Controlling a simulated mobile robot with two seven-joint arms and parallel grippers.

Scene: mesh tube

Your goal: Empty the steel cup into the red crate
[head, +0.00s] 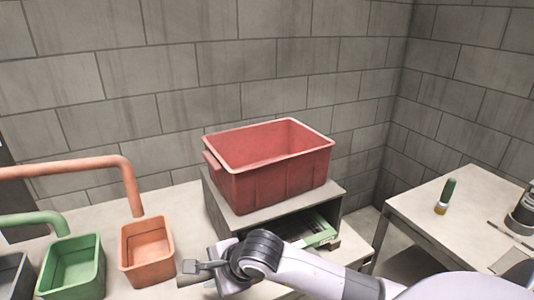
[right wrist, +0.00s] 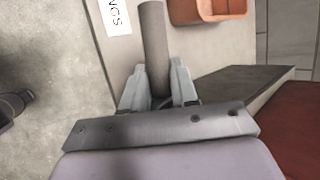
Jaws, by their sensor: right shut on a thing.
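The red crate (head: 268,176) stands upright on a grey open-fronted shelf unit, and the part of its inside that shows looks bare. Its red also fills the lower right corner of the right wrist view (right wrist: 292,140). My right gripper (head: 190,268) is in front of and to the left of the crate, low over the table's front. In the right wrist view my right gripper (right wrist: 156,78) is shut on a plain grey cylinder, which looks like the steel cup (right wrist: 153,35). The cup's mouth and contents are hidden. My left gripper is not in view.
The shelf unit (head: 222,204) holds a green-edged item (head: 318,238) inside. An orange bin (head: 147,254) and a green bin (head: 72,268) stand to the left under pipes. A side table (head: 425,208) at right carries a green-handled tool (head: 446,195). Above the crate is clear.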

